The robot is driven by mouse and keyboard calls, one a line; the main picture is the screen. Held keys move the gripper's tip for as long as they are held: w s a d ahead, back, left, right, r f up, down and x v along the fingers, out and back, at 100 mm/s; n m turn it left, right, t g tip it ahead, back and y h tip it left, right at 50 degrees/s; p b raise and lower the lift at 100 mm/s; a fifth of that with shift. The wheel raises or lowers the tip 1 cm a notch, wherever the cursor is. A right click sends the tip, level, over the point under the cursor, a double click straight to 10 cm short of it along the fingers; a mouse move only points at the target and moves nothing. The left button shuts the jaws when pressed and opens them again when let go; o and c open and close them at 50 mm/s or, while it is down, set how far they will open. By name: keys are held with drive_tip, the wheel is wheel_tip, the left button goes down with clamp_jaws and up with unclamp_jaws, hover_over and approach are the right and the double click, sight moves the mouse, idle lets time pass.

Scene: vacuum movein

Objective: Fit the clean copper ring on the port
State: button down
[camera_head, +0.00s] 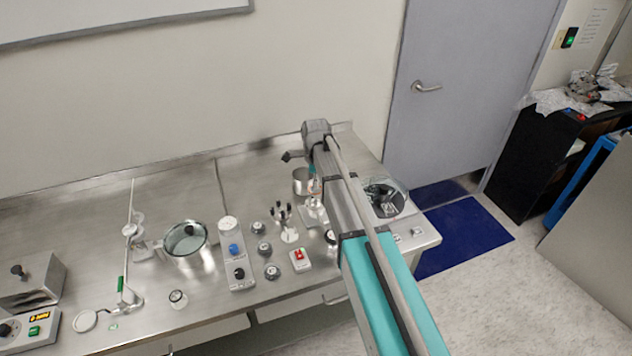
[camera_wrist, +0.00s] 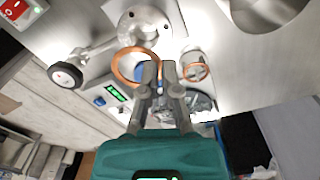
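A copper ring (camera_wrist: 115,72) is at my gripper (camera_wrist: 160,68) in the wrist view. The two fingertips are close together, and the ring's right edge runs into the narrow space between them. The ring extends out to the left, clear of the fingers. Behind it is a round steel flange (camera_wrist: 132,31) with bolt holes, joined to a pipe with a black knob (camera_wrist: 65,75). A second copper ring (camera_wrist: 206,73) lies on a small round metal piece right of the fingertips. I cannot tell which metal piece is the port. In the head view my arm hides most of this area.
The steel bench holds a glass-topped vessel (camera_head: 185,239), a white panel with knobs (camera_head: 236,254), a red switch box (camera_head: 299,260), several dark knobs and a steel cup (camera_head: 300,181). The bench's left rear is clear.

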sight(316, 199)
drive_tip(key=shift+f+b, duration=2.35)
drive_tip(key=shift+f, duration=0.2)
drive_tip(key=shift+f+b, duration=0.4)
drive_tip(key=shift+f, duration=0.05)
idle(0.5)
idle(0.3)
drive_tip(key=c, duration=0.7)
unclamp_jaws()
drive_tip(key=shift+r, duration=0.15)
wheel_tip(316, 199, up, 7)
drive_tip(key=p, duration=0.7)
drive_tip(key=shift+r, duration=0.1)
drive_tip(key=s+a+r+p, duration=0.1)
drive_tip(key=s+a, duration=0.1)
drive_tip(key=s, duration=0.5)
drive_tip(key=s+a+r+p, duration=0.1)
drive_tip(key=s+a, duration=0.1)
drive_tip(key=s, duration=0.5)
drive_tip(key=s+a+r+p, duration=0.1)
drive_tip(key=s, duration=0.7)
drive_tip(key=shift+a, duration=0.4)
